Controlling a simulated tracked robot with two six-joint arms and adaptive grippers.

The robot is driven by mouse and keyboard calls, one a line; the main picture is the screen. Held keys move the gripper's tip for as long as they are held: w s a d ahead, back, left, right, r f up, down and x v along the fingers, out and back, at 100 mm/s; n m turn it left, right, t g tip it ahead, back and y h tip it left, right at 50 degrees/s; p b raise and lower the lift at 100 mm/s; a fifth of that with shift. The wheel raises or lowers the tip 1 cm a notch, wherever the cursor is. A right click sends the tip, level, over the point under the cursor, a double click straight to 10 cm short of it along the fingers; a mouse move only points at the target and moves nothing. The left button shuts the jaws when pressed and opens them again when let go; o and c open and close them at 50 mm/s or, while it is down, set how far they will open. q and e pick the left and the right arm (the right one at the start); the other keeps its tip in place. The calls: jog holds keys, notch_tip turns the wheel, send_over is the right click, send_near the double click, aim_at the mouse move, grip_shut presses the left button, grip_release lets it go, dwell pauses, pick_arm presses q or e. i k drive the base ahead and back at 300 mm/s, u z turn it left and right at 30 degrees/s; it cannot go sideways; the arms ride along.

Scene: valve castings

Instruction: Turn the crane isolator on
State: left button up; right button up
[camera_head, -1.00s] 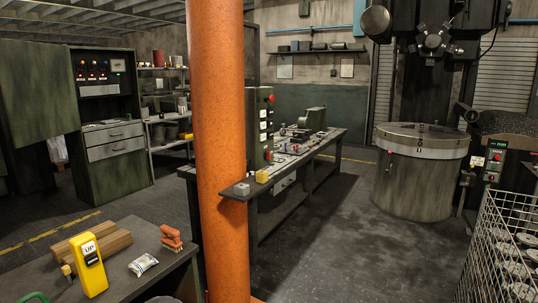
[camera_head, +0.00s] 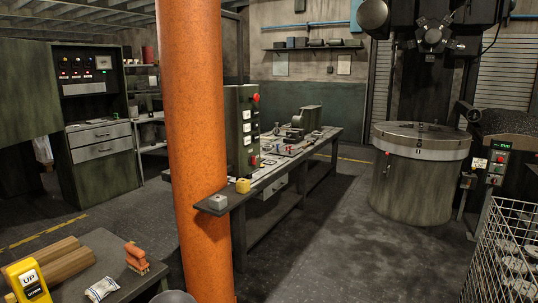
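I cannot tell for certain which thing is the crane isolator. A dark green control box (camera_head: 238,135) with pale labelled buttons and red buttons stands upright on the long workbench, just right of the orange column. A green cabinet (camera_head: 100,155) at the left has a panel of small lamps and a gauge. A yellow pendant marked "UP" (camera_head: 30,281) lies at the lower left and is cut off by the picture edge. Neither of my grippers is in view.
An orange column (camera_head: 195,120) stands close in front. A near table (camera_head: 120,250) at lower left holds wooden blocks (camera_head: 60,262). The workbench (camera_head: 310,152) runs behind the column. A round machine (camera_head: 420,180) and wire basket (camera_head: 505,255) stand right. The floor between (camera_head: 340,245) is clear.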

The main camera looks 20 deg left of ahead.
aim_at(252, 159)
jog(key=z, duration=0.05)
jog(key=i, duration=2.8)
jog(key=u, duration=3)
jog(key=i, duration=0.55)
jog(key=z, duration=0.8)
